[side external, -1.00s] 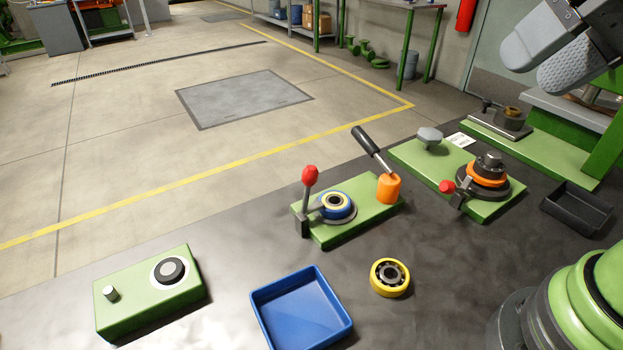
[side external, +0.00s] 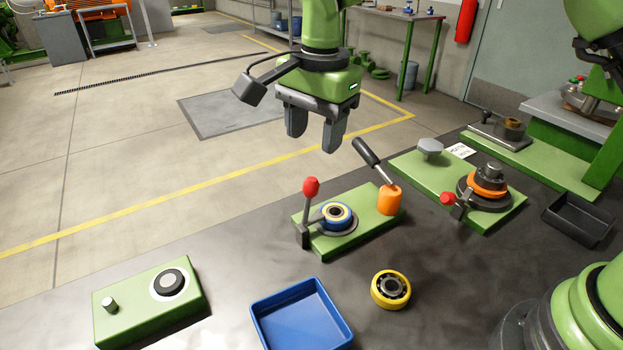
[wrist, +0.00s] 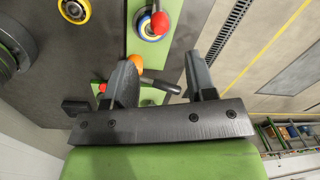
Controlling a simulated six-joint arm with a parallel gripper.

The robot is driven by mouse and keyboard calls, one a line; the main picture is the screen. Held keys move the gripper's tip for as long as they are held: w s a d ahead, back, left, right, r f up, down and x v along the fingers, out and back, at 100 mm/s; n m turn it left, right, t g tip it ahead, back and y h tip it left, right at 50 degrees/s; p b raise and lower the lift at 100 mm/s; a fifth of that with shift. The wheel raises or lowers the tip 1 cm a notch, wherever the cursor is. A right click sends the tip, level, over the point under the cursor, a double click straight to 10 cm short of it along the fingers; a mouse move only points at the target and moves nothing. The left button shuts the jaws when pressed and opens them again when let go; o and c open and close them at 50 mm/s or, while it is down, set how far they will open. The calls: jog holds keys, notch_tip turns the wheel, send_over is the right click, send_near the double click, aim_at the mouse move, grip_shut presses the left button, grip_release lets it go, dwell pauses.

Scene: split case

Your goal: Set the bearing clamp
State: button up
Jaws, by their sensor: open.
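A blue-ringed bearing (side external: 337,214) sits in a round seat on a green fixture plate (side external: 345,240). It also shows in the wrist view (wrist: 148,30). A clamp lever with a red knob (side external: 311,187) stands upright at its left; the knob shows in the wrist view (wrist: 160,22). An orange cup (side external: 389,199) on the plate's right end holds a tool with a black handle (side external: 366,151), leaning up to the left. My gripper (side external: 313,143) is open and empty, fingers down, high above and behind the plate. The wrist view shows its two spread fingers (wrist: 160,85).
A yellow-ringed bearing (side external: 390,289) and a blue tray (side external: 300,318) lie in front. A second green fixture (side external: 487,220) has an orange-ringed stack and red-knobbed lever. A black tray (side external: 578,218) lies right.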

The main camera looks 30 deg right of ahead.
aim_at(311, 179)
jog(key=f, duration=0.9)
jog(key=shift+w+a+f, duration=0.1)
jog(key=shift+w+f, duration=0.05)
jog(key=shift+w, duration=0.15)
grip_shut()
